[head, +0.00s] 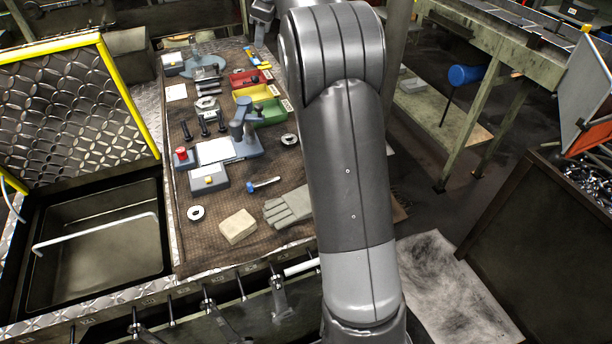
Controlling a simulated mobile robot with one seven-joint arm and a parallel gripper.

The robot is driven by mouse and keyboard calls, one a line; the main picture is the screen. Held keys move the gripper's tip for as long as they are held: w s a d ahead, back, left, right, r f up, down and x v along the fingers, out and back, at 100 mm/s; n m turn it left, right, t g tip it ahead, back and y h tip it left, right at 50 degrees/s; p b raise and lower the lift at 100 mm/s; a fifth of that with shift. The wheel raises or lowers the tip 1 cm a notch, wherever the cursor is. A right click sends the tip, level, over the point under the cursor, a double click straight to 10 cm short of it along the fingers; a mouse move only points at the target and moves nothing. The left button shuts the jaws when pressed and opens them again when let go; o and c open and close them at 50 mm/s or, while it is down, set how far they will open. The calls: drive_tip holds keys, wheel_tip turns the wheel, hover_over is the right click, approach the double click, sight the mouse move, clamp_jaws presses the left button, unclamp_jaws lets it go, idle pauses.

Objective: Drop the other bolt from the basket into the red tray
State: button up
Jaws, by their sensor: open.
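The red tray (240,80) is near the far end of the mat-covered bench, behind a yellow tray (245,93) and a green tray (268,121). Small dark items show in the red tray, too small to identify. My arm stands across the middle of the head view, and its elbow is right of the trays. My gripper does not show. I cannot make out a basket for certain. Several dark bolt-like pieces (203,127) stand on the bench left of the trays.
A grey stand (243,135), red-button box (183,155), gloves (290,207) and beige block (238,227) crowd the bench. A dark open basin (95,255) lies left. A bin of metal pieces (592,183) is right. A rail with upright pins runs along the front.

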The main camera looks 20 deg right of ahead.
drive_tip(key=s+a+r+n, duration=0.15)
drive_tip(key=s+n, duration=0.45)
drive_tip(key=s, duration=0.6)
drive_tip(key=s+a+r+n, duration=0.1)
drive_tip(key=s+a+n, duration=0.2)
drive_tip(key=s+n, duration=0.55)
drive_tip(key=s+a+f+n, duration=0.1)
drive_tip(key=s+f+n, duration=0.4)
drive_tip(key=s, duration=0.7)
drive_tip(key=s+a+f+n+t+h, duration=0.1)
drive_tip(key=s+f+n, duration=0.4)
drive_tip(key=s, duration=0.8)
wheel_tip(320, 180, down, 2)
drive_tip(key=shift+a+f, duration=0.1)
drive_tip(key=shift+a, duration=0.05)
